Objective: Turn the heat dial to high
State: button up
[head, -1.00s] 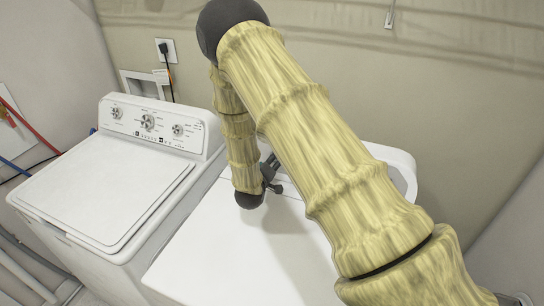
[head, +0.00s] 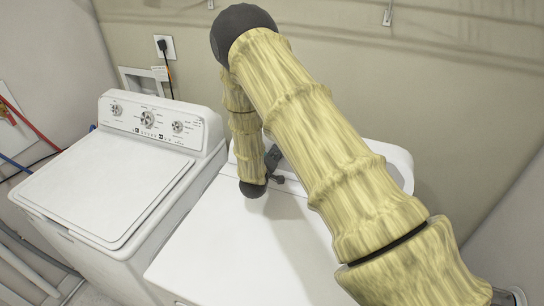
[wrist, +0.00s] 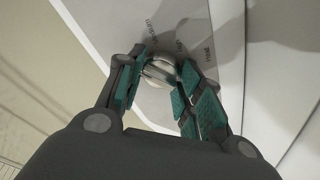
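In the wrist view, a round silver-grey dial (wrist: 159,70) sits on a light grey panel (wrist: 198,18). Small rotated labels stand around it; one looks like "medium", another like "High", and one further right looks like "Heat". The dial's pointer direction is not clear. My gripper (wrist: 162,67) has its two green-padded fingers on either side of the dial, very close to it; firm contact does not show. In the head view, my gripper (head: 275,168) is partly hidden behind my arm, at the back of the right-hand white machine (head: 230,225). The dial is hidden there.
A white top-loading washer (head: 105,185) with several knobs on its back panel stands to the left. The wall with an outlet (head: 165,47) is close behind both machines. The right machine's top is clear.

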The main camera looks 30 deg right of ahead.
jog(key=shift+f+m+b, duration=0.1)
jog(key=shift+m+b, duration=0.2)
jog(key=shift+b, duration=0.2)
jog(key=shift+f+b, duration=0.1)
jog(key=shift+b, duration=0.25)
jog(key=m+h+b, duration=0.1)
jog(key=m+b, duration=0.3)
jog(key=shift+f+g, duration=0.1)
jog(key=shift+g, duration=0.2)
jog(key=m+g+h+b, duration=0.1)
jog(key=m+b, duration=0.4)
jog(key=m, duration=0.1)
jog(key=shift+w+a, duration=0.1)
jog(key=m+b, duration=0.1)
jog(key=m, duration=0.1)
jog(key=m+g+b, duration=0.1)
jog(key=m+b, duration=0.3)
jog(key=m, duration=0.1)
jog(key=shift+r+g, duration=0.3)
jog(key=shift+g, duration=0.1)
jog(key=shift+w+r+m+g+b, duration=0.15)
jog(key=shift+m+b, duration=0.5)
jog(key=shift+m, duration=0.45)
jog(key=shift+s+r+m+g+b, duration=0.15)
jog(key=shift+m+b, duration=0.45)
jog(key=shift+m, duration=0.5)
jog(key=shift+w, duration=0.1)
jog(key=o, duration=1)
jog(key=shift+f, duration=0.1)
